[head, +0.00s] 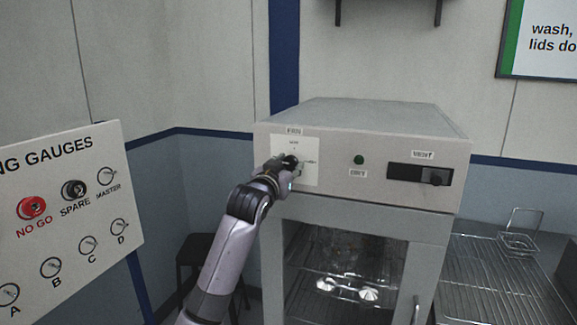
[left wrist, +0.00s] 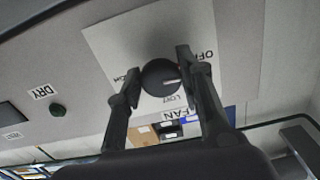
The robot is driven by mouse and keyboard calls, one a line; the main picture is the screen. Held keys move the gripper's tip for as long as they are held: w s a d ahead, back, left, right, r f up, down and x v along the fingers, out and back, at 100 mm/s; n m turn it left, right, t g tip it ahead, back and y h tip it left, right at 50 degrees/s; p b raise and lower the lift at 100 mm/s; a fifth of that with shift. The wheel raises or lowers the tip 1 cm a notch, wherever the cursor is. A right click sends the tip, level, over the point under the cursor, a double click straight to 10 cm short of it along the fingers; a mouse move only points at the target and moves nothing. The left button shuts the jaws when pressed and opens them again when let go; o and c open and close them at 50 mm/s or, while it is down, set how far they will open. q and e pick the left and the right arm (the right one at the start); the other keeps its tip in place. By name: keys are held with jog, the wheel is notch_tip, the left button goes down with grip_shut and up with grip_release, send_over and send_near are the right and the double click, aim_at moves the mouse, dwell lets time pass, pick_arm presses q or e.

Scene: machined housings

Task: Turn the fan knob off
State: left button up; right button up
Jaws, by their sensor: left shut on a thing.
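The fan knob (left wrist: 160,77) is round and black, on a pale label plate (head: 310,177) at the left of the oven's front panel. In the left wrist view its white pointer mark points right, between the LOW label (left wrist: 172,99) and the OFF label (left wrist: 210,55). My left gripper (head: 290,163) is at the knob, shut on it, with one finger on each side; it also shows in the left wrist view (left wrist: 158,84). In the head view the gripper hides most of the knob. My right gripper is not in view.
The oven (head: 365,120) has a green DRY lamp (head: 359,160) and a black VENT slider (head: 420,175) right of the knob. Below is a glass door with racks behind it. A gauge board (head: 100,215) stands at the left, a wire rack (head: 490,275) at the right.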

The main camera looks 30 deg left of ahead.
pick_arm(q)
jog(key=shift+f+n, duration=0.2)
jog(key=shift+n, duration=0.2)
jog(key=o, duration=1.1)
jog(key=shift+r, duration=0.15)
jog(key=shift+o, duration=0.2)
jog(key=v, duration=1.2)
